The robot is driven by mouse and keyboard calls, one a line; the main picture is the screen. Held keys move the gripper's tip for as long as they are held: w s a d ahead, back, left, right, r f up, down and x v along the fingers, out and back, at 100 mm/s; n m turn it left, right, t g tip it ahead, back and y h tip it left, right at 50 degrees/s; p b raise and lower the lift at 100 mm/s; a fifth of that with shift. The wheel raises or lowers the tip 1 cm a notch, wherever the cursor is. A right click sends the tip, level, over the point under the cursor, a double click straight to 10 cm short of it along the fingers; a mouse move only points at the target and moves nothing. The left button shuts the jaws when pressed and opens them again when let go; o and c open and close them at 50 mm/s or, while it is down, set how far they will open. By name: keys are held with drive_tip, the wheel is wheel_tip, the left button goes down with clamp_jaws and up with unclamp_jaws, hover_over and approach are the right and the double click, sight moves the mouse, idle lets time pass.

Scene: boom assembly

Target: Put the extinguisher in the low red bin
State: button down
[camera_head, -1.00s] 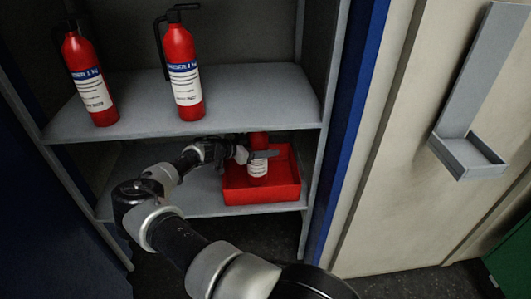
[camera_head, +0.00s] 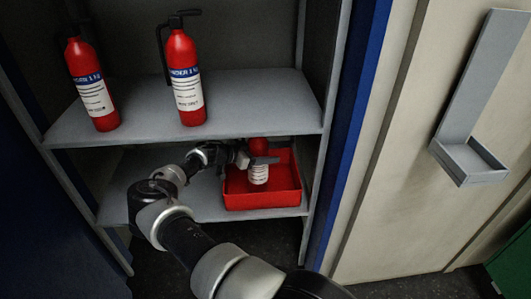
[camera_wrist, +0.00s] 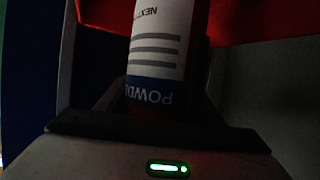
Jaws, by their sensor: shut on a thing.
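The held extinguisher (camera_head: 259,174) is a small red cylinder with a white label, upright at the red bin. My gripper (camera_head: 262,160) is shut around its body. In the wrist view the label of the extinguisher (camera_wrist: 158,40) fills the space between the fingers. The low red bin (camera_head: 263,200) is a shallow open tray on the lower shelf; its red wall (camera_wrist: 258,20) also shows in the wrist view. The extinguisher's lower end is inside the bin's outline; I cannot tell whether it touches the floor of the bin. Its top is hidden by the upper shelf.
Two more extinguishers stand on the upper shelf, one at left (camera_head: 90,85) and one at centre (camera_head: 184,80). The upper shelf (camera_head: 255,100) edge lies close above my gripper. The cabinet's side post (camera_head: 315,150) is right of the bin. A grey wall holder (camera_head: 468,160) hangs empty at right.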

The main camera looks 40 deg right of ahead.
drive_tip(key=c, duration=0.5)
unclamp_jaws()
drive_tip(key=shift+f, duration=0.2)
drive_tip(key=shift+r, duration=0.15)
drive_tip(key=shift+r, duration=0.35)
drive_tip(key=p+v, duration=0.1)
drive_tip(key=v, duration=0.6)
drive_tip(key=shift+a+r, duration=0.2)
drive_tip(key=shift+a, duration=0.1)
